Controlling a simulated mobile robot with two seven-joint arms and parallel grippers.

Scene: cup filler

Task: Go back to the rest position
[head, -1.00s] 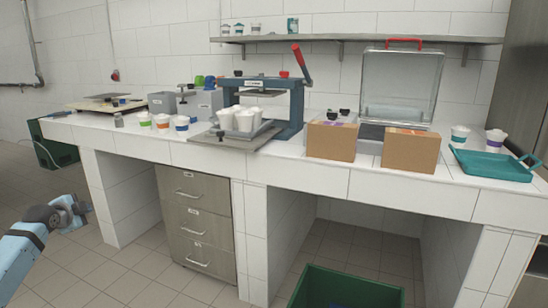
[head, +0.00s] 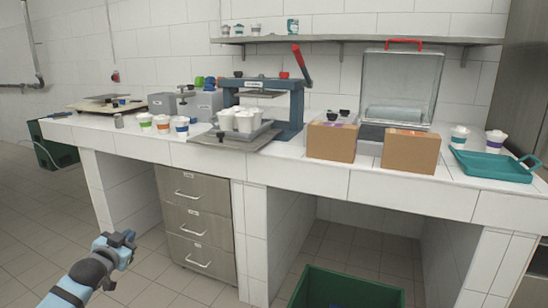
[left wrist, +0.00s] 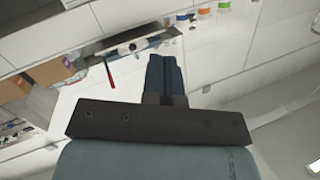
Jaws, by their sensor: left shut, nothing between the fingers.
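My left gripper (head: 127,237) is low at the left in the head view, in front of the counter (head: 290,172) and below its top. It is over the floor, left of the drawers, and touches nothing. In the left wrist view its two dark fingers (left wrist: 165,75) are together with nothing between them. My right gripper is in neither view.
The counter holds a blue press (head: 270,92) with white cups (head: 243,121), two cardboard boxes (head: 411,152) and a teal tray (head: 492,166). Grey drawers (head: 196,215) stand underneath. A green bin (head: 345,290) is on the floor at the front.

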